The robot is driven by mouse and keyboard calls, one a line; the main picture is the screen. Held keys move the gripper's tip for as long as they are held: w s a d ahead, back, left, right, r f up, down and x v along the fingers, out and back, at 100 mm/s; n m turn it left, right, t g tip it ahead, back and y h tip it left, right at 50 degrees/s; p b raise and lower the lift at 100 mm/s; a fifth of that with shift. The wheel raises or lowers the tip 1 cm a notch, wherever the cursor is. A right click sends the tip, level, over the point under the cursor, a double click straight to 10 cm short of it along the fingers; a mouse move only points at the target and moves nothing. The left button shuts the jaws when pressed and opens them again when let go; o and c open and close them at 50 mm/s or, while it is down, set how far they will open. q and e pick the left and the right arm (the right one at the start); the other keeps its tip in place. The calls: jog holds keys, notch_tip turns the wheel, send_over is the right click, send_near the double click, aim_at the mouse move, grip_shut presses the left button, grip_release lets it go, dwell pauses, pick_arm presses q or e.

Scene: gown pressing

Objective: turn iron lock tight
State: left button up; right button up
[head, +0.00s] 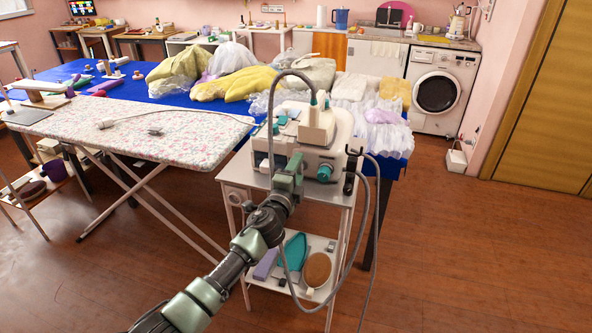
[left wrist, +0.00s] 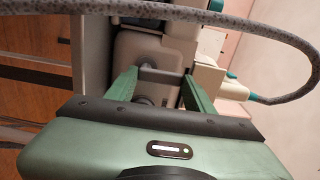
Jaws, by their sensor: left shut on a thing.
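The steam station (head: 340,135) stands on a small white trolley, with the iron (head: 318,122) resting on top of it. My left gripper (head: 297,161) is at the front face of the station. In the left wrist view its green fingers (left wrist: 160,82) are on either side of a dark grey part (left wrist: 158,75), which I take for the iron lock, and are shut on it. The gripper hides the lock in the head view, so how far it is turned cannot be told. A teal knob (head: 324,173) sits just right of the gripper. My right gripper is not in view.
A grey hose (head: 354,225) loops from the iron down past the trolley's right side. The ironing board (head: 130,135) is at the left. A blue table (head: 160,94) with piled garments is behind. The trolley's lower shelf (head: 290,283) holds several tools.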

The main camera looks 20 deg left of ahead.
pick_arm(q)
jog(key=shift+d+f+m, duration=0.1)
jog(key=shift+m, duration=0.2)
jog(key=o, duration=1.4)
jog(key=shift+s, duration=0.15)
jog(key=s, duration=0.7)
jog(key=shift+s, duration=0.3)
